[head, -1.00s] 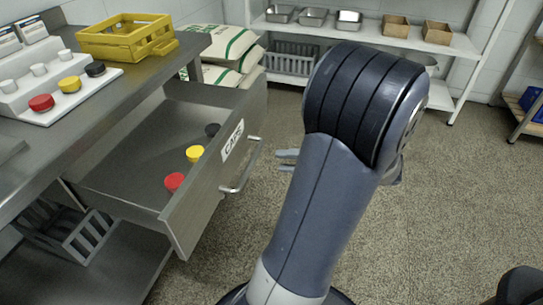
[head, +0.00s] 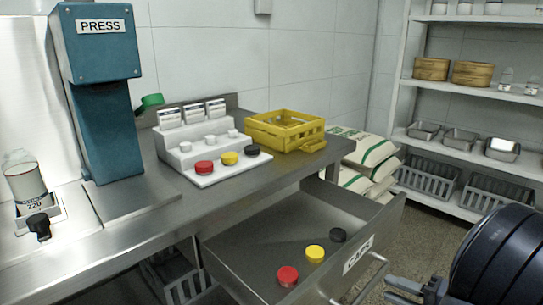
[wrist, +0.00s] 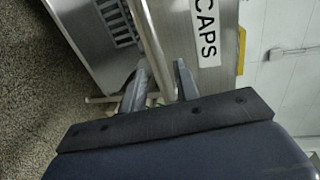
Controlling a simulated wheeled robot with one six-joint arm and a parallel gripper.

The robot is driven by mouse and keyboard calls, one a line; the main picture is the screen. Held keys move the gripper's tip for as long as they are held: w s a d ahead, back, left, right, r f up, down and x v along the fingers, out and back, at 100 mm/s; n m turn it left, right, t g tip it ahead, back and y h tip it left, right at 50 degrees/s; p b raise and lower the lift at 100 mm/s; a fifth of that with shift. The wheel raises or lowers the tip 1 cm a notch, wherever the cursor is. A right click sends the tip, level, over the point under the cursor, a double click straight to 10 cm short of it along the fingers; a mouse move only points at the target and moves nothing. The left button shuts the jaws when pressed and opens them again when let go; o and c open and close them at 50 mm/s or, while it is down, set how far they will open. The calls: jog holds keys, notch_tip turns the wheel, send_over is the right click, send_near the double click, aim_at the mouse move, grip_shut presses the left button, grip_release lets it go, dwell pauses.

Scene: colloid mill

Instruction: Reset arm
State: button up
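My arm fills the lower right of the head view, and my gripper (head: 397,289) shows low there, just right of the drawer handle (head: 369,285). In the wrist view my gripper (wrist: 160,82) is open, with two separate grey fingers. The handle bar (wrist: 151,45) runs between them in that picture, but the head view shows a small gap to the handle. Nothing is held. The drawer (head: 245,250), labelled CAPS, stands open with a red cap (head: 287,276), a yellow cap (head: 315,254) and a black cap (head: 338,235) inside.
A stepped white rack (head: 205,150) with caps and a yellow crate (head: 285,131) stand on the steel counter. The blue press (head: 108,130) and a bottle (head: 25,178) are at left. Sacks (head: 368,157) and shelves (head: 450,143) stand behind. Speckled floor (head: 425,236) is free right of the drawer.

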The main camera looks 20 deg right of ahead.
aim_at(374, 279)
jog(key=shift+b+x, duration=0.55)
jog(key=shift+x, duration=2.4)
jog(key=shift+s, duration=0.1)
